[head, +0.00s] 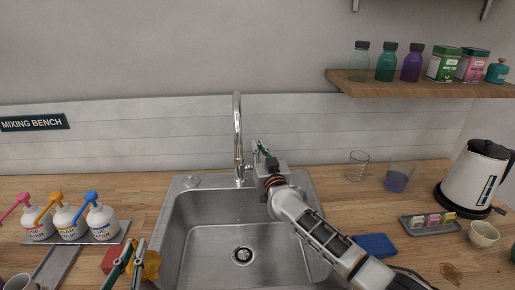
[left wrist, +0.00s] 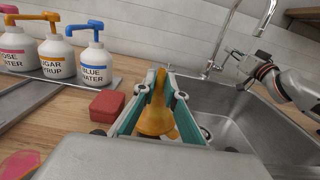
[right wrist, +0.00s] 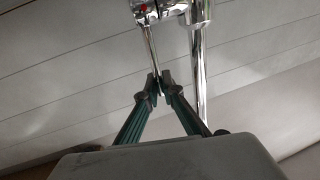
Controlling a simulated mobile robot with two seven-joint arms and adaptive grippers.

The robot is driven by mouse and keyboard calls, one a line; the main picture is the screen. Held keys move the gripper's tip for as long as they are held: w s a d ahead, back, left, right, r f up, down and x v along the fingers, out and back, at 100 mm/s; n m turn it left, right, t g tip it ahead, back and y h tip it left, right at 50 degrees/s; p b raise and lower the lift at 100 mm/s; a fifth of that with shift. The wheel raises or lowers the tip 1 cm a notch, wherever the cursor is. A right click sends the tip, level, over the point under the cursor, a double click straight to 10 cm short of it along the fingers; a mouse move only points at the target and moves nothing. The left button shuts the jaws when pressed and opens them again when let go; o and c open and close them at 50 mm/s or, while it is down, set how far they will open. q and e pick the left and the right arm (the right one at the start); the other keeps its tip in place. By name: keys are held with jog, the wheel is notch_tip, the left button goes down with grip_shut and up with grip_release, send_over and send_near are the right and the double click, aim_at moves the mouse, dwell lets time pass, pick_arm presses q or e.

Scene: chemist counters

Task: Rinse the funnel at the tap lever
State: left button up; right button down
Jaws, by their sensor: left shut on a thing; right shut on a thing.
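An orange funnel (left wrist: 156,112) is held between the fingers of my left gripper (left wrist: 158,88), which is shut on it. In the head view the funnel (head: 151,265) and my left gripper (head: 136,262) are at the bottom, by the left front edge of the metal sink (head: 180,215). My right gripper (right wrist: 160,78) is shut on the thin chrome tap lever (right wrist: 150,48). In the head view my right gripper (head: 259,150) is beside the tap (head: 238,125) at the sink's back edge. No water stream can be made out.
A red block (left wrist: 107,105) lies on the counter left of the funnel. Several pump bottles (head: 68,220) stand on a tray at the left. Right of the sink are two glasses (head: 358,165), a blue cloth (head: 375,246) and a kettle (head: 475,175).

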jog(key=c, duration=2.2)
grip_release()
jog(key=shift+s, duration=0.1)
jog(key=v, duration=1.1)
jog(key=shift+s+d+f, duration=0.1)
jog(key=shift+s+d, duration=0.05)
jog(key=shift+s, duration=0.25)
